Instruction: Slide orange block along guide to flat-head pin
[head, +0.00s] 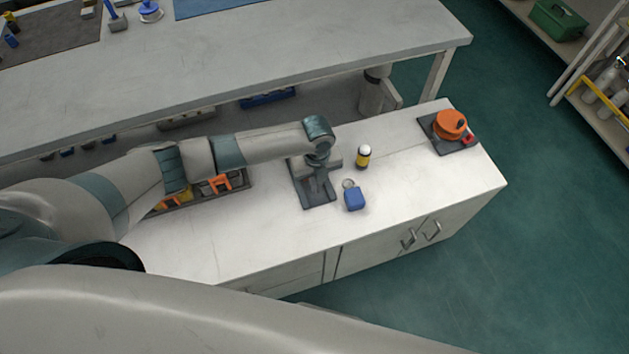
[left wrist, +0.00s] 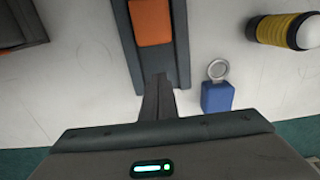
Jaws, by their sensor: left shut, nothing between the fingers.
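The orange block (left wrist: 152,22) sits in a dark guide (left wrist: 181,60) in the left wrist view. In the head view the guide (head: 318,198) lies on the white counter, and my left wrist hides the block there. My left gripper (left wrist: 158,84) is shut and empty. Its fingertips are over the guide, beside the block's near end in the left wrist view; I cannot tell whether they touch it. The left gripper also shows over the guide in the head view (head: 315,172). I cannot make out a flat-head pin. My right gripper is not in view.
An orange round part (head: 450,124) sits on a dark plate farther right. A tray with orange pieces (head: 237,187) lies left, under my arm.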

